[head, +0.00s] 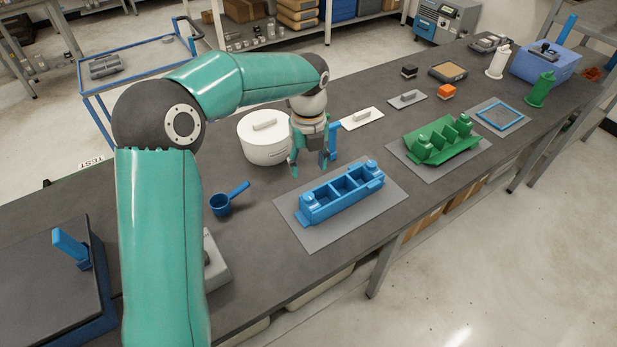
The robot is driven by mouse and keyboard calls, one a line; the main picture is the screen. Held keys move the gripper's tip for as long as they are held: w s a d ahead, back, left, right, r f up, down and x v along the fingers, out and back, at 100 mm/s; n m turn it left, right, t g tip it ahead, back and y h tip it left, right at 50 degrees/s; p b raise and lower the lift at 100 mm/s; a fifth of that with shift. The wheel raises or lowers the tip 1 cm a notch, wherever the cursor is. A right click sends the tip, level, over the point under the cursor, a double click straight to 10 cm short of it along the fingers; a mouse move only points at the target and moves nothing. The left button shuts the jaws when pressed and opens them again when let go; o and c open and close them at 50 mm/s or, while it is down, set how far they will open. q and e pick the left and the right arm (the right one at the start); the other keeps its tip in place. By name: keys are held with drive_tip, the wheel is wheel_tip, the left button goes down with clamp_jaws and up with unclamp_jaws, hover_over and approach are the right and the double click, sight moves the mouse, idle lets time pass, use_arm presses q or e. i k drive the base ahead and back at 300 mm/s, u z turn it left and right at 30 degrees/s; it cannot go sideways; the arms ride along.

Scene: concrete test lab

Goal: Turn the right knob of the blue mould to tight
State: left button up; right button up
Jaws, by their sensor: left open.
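The blue mould (343,200) lies on a grey mat (307,242) in the middle of the bench, with a row of open compartments. Its right knob (372,168) is at the far right end, and its left knob (306,200) is at the near left end. The knob settings are too small to read. My left gripper (308,169) points down, open and empty, behind and left of the mould, apart from the right knob. My right gripper is out of view.
A white lidded pot (262,145) stands just left of my left gripper. A blue upright piece (333,138) shows close behind it. A blue scoop (228,198) lies at the left. A green mould (442,146) on another mat stands to the right.

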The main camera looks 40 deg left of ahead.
sight(371, 165)
drive_tip(key=k, duration=1)
